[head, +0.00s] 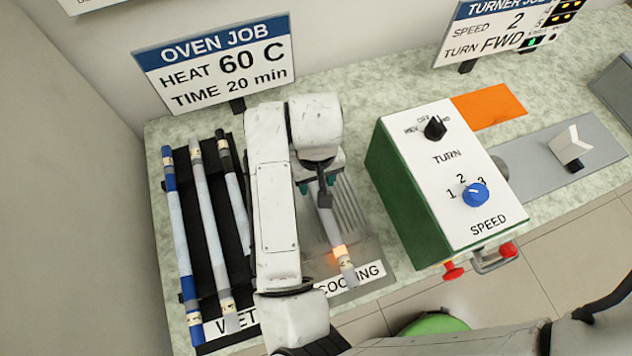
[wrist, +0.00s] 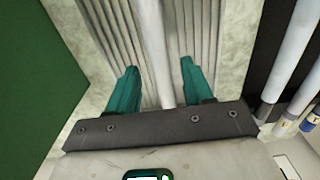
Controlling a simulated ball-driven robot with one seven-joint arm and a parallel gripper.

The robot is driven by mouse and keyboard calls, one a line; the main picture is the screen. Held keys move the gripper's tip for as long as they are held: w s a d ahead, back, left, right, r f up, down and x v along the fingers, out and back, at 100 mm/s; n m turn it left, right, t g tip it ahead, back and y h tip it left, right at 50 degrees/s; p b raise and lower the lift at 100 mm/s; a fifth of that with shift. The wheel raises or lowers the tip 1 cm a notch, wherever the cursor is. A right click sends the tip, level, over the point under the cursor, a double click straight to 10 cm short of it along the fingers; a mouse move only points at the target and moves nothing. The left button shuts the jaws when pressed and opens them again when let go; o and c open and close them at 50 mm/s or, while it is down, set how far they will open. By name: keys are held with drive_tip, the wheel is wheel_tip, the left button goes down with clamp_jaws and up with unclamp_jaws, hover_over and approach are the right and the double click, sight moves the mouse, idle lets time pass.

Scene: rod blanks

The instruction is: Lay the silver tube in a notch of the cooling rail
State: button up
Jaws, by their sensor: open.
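The cooling rail (head: 349,212) is a grey ribbed plate with long parallel grooves; it also fills the middle of the wrist view (wrist: 205,30). A pale tube with a silver-grey end (head: 347,272) and a glowing orange band lies along the grooves, its near end by the COOLING label. In the wrist view the tube (wrist: 153,35) runs between my two green fingers. My gripper (head: 317,187) is open over the tube, with a gap on both sides. My arm hides the tube's far part in the head view. I cannot tell how deep it sits in a groove.
A black WET rack (head: 222,255) at the left holds a blue-ended tube (head: 180,240), a grey-ended tube (head: 207,215) and a dark-ended tube (head: 232,190). A green and white TURN/SPEED box (head: 450,190) stands close right of the rail. An orange pad (head: 489,106) lies behind it.

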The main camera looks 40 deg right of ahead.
sight(316, 188)
wheel_tip(316, 188, up, 10)
drive_tip(key=shift+f+p, duration=0.2)
drive_tip(key=shift+p, duration=0.15)
